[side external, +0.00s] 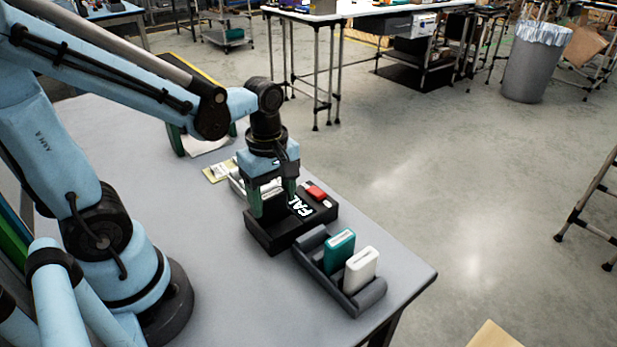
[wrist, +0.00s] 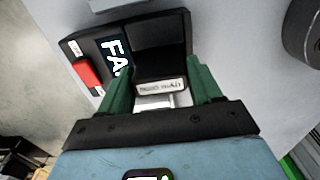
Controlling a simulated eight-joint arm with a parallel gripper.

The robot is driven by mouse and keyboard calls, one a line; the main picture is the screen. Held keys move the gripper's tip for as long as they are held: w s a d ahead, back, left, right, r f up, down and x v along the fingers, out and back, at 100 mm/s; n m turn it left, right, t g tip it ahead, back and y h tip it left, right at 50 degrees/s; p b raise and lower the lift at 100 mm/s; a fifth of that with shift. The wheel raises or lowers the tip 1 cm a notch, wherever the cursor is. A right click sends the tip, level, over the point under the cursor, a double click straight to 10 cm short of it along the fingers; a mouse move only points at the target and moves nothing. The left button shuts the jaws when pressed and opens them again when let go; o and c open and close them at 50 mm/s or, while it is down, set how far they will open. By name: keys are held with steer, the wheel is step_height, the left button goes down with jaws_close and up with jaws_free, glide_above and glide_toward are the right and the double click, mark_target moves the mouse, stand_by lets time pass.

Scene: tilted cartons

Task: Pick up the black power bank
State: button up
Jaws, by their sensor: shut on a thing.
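The black power bank (wrist: 162,62) shows in the wrist view as a dark block with a white printed capacity label on its near end. My gripper (wrist: 160,84) has its green fingers on both sides of it, shut on it. In the side view my gripper (side external: 273,207) points down into the left part of a black tray (side external: 283,240); the power bank is hard to make out there between the fingers. I cannot tell whether the power bank touches the tray floor.
A red block (side external: 316,193) lies at the tray's far right end. A grey rack (side external: 322,262) beside the tray holds a teal power bank (side external: 339,250) and a white power bank (side external: 361,270) upright. A light-coloured holder stands behind my gripper. The table front is clear.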

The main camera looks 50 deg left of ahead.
steer(key=shift+r, duration=0.1)
steer(key=shift+r, duration=1)
step_height(320, 180, up, 2)
steer(key=s+d+r, duration=0.5)
steer(key=d+r, duration=0.2)
steer(key=d, duration=0.3)
steer(key=w+a+f, duration=0.2)
steer(key=w+a, duration=0.6)
steer(key=a, duration=0.4)
steer(key=a+f, duration=0.3)
steer(key=a, duration=1.2)
steer(key=shift+w+d+f, duration=0.1)
steer(key=shift+d+f, duration=0.05)
steer(key=shift+f, duration=1.5)
steer(key=shift+d+f, duration=0.1)
steer(key=shift+f, duration=1.55)
steer(key=shift+f, duration=0.2)
